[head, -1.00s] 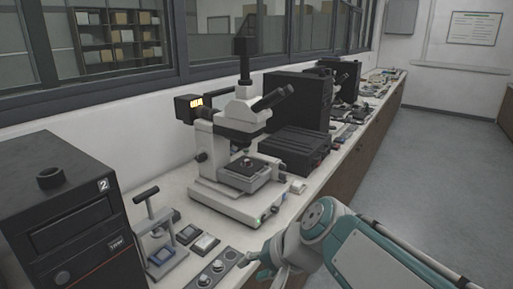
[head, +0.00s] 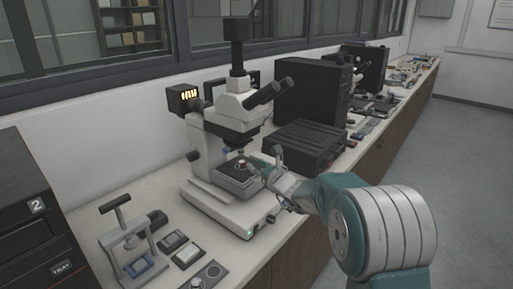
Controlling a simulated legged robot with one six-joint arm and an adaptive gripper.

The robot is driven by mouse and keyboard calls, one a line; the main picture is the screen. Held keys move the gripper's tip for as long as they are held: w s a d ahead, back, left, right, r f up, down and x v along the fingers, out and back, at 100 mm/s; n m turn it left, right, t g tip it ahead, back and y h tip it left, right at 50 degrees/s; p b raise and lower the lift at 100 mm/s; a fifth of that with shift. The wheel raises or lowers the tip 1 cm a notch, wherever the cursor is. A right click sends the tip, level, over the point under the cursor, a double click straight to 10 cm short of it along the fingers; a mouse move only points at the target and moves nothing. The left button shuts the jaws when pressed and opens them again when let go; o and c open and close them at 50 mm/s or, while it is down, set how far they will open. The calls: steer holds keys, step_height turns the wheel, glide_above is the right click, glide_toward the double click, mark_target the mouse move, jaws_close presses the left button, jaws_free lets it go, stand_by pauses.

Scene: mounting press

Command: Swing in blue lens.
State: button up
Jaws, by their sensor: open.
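A white microscope (head: 207,150) with dark eyepieces and a lit lamp box stands on the bench. Its lenses (head: 227,150) hang under the head above the stage; a small bluish part shows there, but it is too small to tell whether it is the blue lens. The dark stage (head: 228,181) carries a small round sample. My gripper (head: 258,167) is open at the right side of the stage, close to the lenses. I cannot tell whether it touches anything.
A small hand press (head: 128,240) and flat dark-framed pads (head: 180,246) stand at the front left. A black case marked 2 (head: 35,225) is at the far left. Black boxes (head: 303,144) stand behind my gripper on the right.

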mark_target(242, 152)
steer(key=shift+m+t, duration=0.3)
steer(key=shift+m, duration=0.2)
steer(key=x, duration=0.7)
steer(key=f+x, duration=0.1)
steer(key=x, duration=0.3)
steer(key=shift+w+d, duration=0.3)
steer(key=shift+d, duration=0.15)
steer(key=shift+w+a, duration=0.35)
steer(key=shift+a, duration=0.15)
steer(key=shift+d, duration=0.15)
jaws_close()
